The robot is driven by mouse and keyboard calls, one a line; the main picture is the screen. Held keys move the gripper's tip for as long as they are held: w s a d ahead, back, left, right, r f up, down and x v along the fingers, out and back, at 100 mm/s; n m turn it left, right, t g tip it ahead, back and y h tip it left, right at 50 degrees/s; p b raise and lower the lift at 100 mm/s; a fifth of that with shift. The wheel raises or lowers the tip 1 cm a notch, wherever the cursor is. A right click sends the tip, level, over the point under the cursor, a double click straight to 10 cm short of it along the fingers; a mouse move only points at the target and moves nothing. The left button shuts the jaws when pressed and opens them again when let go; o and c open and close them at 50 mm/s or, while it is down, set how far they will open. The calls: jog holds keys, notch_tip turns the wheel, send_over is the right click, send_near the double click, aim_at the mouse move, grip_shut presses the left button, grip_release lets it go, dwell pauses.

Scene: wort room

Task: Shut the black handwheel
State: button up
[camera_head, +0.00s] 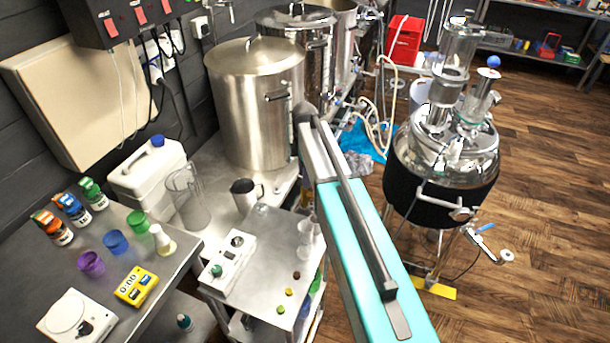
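I cannot make out a black handwheel in this view. My gripper is not visible.
Large steel kettles (255,110) line the left wall. A steel cart (262,275) and a bench (130,270) with bottles, cups and a scale stand at the front left. Hoses (375,125) hang between kettles and vessel. Wooden floor (545,190) at the right is mostly clear.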

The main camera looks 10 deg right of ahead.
jog(key=shift+c, duration=1.2)
